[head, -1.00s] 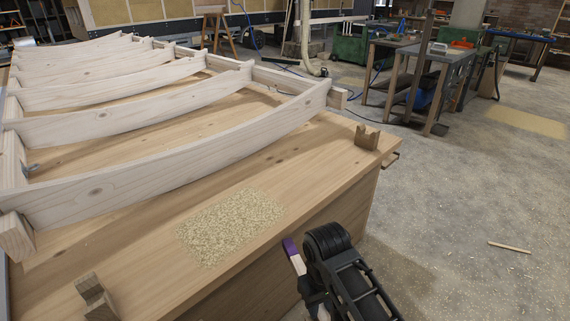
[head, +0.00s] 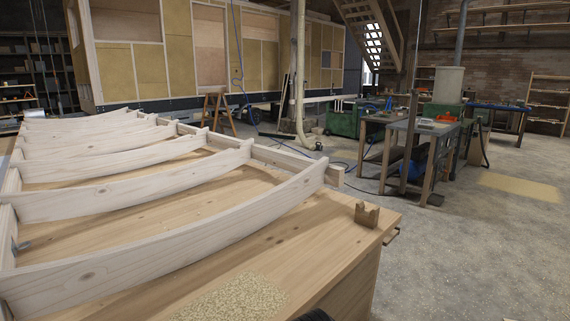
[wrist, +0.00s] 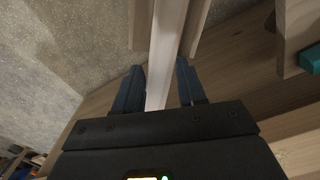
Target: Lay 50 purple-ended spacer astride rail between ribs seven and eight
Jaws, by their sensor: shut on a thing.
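My gripper (wrist: 159,67) shows in the wrist view with its two dark fingers on either side of a pale wooden spacer (wrist: 167,42). It is shut on this bar, which runs up out of the picture; no purple end shows now. In the head view only a dark sliver of my arm shows at the bottom edge. Several pale curved ribs, the nearest one (head: 180,238) in front, stand across the wooden bench (head: 330,228). A straight rail (head: 270,155) runs along their right-hand ends. I cannot tell which ribs are seven and eight.
A notched wooden block (head: 367,214) stands at the bench's right corner. A patch of shavings (head: 235,299) lies on the near bench top. A grey work table (head: 425,128) stands beyond, with open floor between. A teal thing (wrist: 311,59) shows at the wrist view's right.

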